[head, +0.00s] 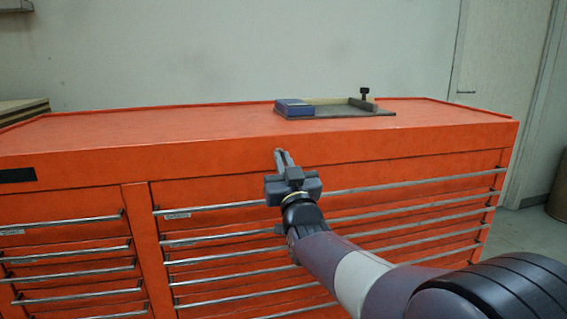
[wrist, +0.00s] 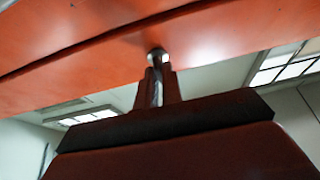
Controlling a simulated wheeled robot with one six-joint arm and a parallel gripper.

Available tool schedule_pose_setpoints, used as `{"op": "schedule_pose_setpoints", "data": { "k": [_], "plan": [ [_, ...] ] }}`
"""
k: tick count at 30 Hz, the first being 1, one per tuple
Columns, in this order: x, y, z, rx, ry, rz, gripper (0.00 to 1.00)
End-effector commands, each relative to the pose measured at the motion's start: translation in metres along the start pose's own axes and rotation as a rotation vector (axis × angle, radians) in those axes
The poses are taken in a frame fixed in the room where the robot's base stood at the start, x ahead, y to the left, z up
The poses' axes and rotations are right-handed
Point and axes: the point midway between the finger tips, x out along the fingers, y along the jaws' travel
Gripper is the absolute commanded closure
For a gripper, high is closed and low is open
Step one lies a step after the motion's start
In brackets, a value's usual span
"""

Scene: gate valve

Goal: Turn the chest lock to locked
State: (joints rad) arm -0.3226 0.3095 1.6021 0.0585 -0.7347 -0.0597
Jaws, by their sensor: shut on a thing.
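The orange tool chest (head: 200,165) stands in front of me. Its lock (wrist: 157,54) is a small round bright metal piece on the orange front face, seen between my fingertips in the wrist view. My gripper (head: 283,155) reaches the front band just under the chest top, above the drawers. In the wrist view my gripper (wrist: 157,72) is shut on the lock, with a finger on each side of it. The fingers hide much of the lock, so whether it stands at locked cannot be told.
Long metal drawer handles (head: 400,183) run across the front just below my gripper. On the chest top lie a blue box (head: 293,107) and a dark flat plate (head: 335,112) with a black knob. Most of the top is bare. A pale door (head: 500,85) is at right.

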Motion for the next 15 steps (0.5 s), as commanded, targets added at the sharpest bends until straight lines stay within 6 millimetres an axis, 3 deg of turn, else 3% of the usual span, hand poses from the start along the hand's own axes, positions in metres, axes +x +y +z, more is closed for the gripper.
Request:
{"op": "schedule_pose_setpoints", "data": {
  "k": [15],
  "plan": [
    [-0.0004,-0.0019,0.0014,0.137,0.000,0.055,1.00]
  ]
}}
